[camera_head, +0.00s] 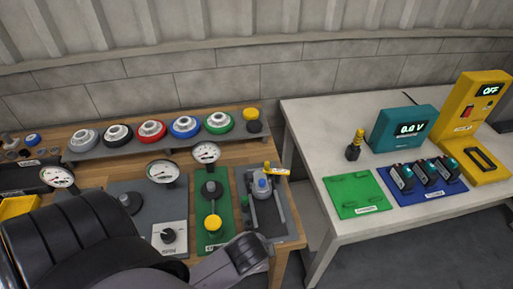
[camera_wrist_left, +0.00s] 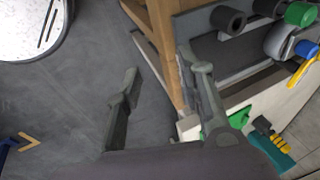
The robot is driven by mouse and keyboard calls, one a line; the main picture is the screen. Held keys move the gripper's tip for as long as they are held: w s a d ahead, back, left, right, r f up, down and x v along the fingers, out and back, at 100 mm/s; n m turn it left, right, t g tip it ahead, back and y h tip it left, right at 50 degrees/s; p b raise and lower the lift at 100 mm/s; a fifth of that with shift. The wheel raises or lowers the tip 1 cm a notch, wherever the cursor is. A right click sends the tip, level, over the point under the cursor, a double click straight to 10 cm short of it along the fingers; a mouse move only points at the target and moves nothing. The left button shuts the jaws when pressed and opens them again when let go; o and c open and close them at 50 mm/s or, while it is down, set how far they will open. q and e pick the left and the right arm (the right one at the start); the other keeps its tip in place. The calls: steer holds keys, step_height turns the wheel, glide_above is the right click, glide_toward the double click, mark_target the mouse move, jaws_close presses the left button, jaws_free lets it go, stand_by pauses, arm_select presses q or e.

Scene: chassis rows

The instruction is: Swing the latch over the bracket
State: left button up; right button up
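The likely latch is a yellow-ended lever (camera_head: 278,169) at the top of a dark grey panel (camera_head: 290,225) on the wooden bench. A blue-topped grey fitting (camera_head: 261,186) stands beside it, with grey bars running down the panel. I cannot tell for sure which part is the bracket. In the left wrist view the yellow lever (camera_wrist_left: 303,70) and blue top (camera_wrist_left: 307,48) show at the right edge. My left gripper (camera_wrist_left: 158,62) is open and empty, its fingers apart over floor and bench edge. The lever is outside its fingers. My right gripper is not in view.
Gauges (camera_head: 206,153), a green panel (camera_head: 226,222) with a yellow knob and a shelf of coloured round parts (camera_head: 185,127) crowd the wooden bench. A white table (camera_head: 335,125) stands to the right beyond a gap, carrying a green mat (camera_head: 355,193) and a teal meter (camera_head: 404,127).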

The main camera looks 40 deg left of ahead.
arm_select(q)
steer(key=f+n, duration=0.1)
steer(key=s+f+n, duration=0.1)
steer(key=s+f+n+h, duration=0.1)
steer(key=shift+s+d+f+n+g+b, duration=0.25)
steer(key=shift+d+f+n+g+b, duration=0.05)
steer(key=shift+d+g, duration=0.1)
steer(key=shift+f, duration=0.1)
